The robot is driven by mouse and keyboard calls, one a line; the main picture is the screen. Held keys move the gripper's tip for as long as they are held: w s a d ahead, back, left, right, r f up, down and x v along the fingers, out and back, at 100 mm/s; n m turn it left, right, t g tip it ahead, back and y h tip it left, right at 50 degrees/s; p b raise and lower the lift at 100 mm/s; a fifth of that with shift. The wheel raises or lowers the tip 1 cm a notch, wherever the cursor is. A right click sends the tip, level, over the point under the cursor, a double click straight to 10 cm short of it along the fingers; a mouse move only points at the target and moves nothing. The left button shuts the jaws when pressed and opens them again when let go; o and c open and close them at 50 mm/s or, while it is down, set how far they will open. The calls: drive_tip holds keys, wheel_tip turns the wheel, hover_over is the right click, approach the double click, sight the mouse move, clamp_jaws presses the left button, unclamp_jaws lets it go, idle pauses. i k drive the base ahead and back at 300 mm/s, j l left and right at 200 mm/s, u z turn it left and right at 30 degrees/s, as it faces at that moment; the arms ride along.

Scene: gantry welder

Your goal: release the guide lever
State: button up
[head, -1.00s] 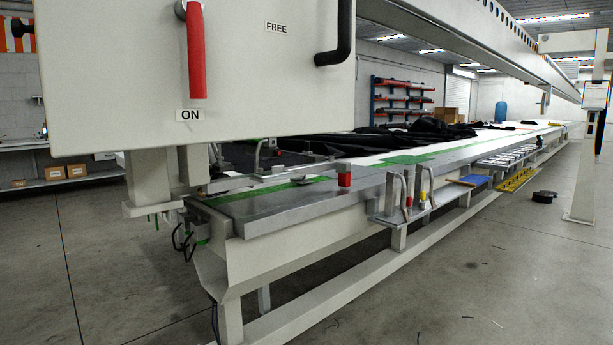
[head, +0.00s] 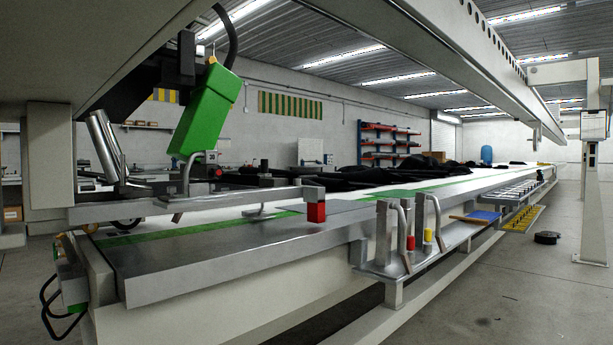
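No lever marked as the guide lever can be made out for sure. A bent metal handle (head: 186,183) stands on a long grey guide bar (head: 215,200) at the left, beside a small black fitting with a red knob (head: 215,171). The bar reaches right over the table to a red block (head: 316,212) under a grey cap. A bright green box (head: 205,108) hangs tilted above the handle. The red lever and its labels are out of view. My gripper is not in view.
The long welding table (head: 200,255) runs from front left to far right. Bent metal handles (head: 405,235) stand on a side bracket along its edge. The machine's underside (head: 90,40) overhangs the upper left.

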sight(297, 181)
drive_tip(key=i, duration=0.3)
drive_tip(key=i+l, duration=0.1)
drive_tip(key=l, duration=0.3)
drive_tip(key=i+l, duration=0.15)
drive_tip(key=l, duration=0.25)
drive_tip(key=i+l+z, duration=0.1)
drive_tip(key=l, duration=0.3)
drive_tip(key=i+l, duration=0.15)
drive_tip(key=l, duration=0.2)
drive_tip(key=i+l, duration=0.1)
drive_tip(key=l, duration=0.3)
drive_tip(key=i+l, duration=0.15)
drive_tip(key=l, duration=0.25)
drive_tip(key=z, duration=0.05)
